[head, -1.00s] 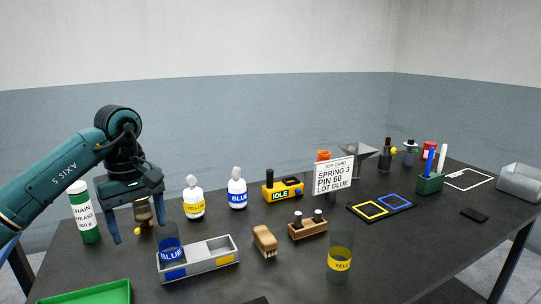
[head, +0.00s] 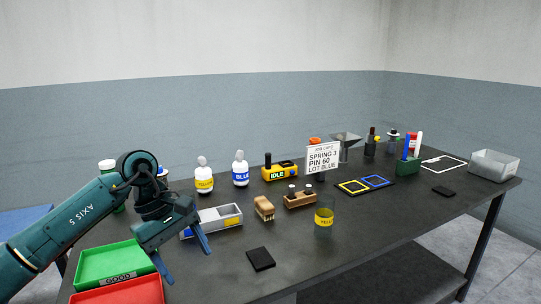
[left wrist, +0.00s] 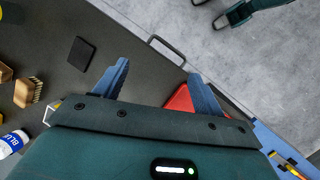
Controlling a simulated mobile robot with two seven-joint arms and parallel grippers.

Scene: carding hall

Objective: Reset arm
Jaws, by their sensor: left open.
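My left gripper (head: 188,268) hangs over the front left of the black table (head: 310,245), just right of the green and red trays. Its blue-grey fingers are apart with nothing between them. In the left wrist view the open gripper (left wrist: 158,68) also shows empty, with the table's front edge and grey floor beyond. Part of the red tray (left wrist: 180,98) shows beyond the fingers there.
A green tray (head: 105,258) marked GOOD and a red tray (head: 120,293) lie at front left. A divided grey tray (head: 226,222) is partly behind my gripper. A black pad (head: 261,259), brush (head: 264,206) and yellow-banded tumbler (head: 325,222) stand rightward. Table around the pad is clear.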

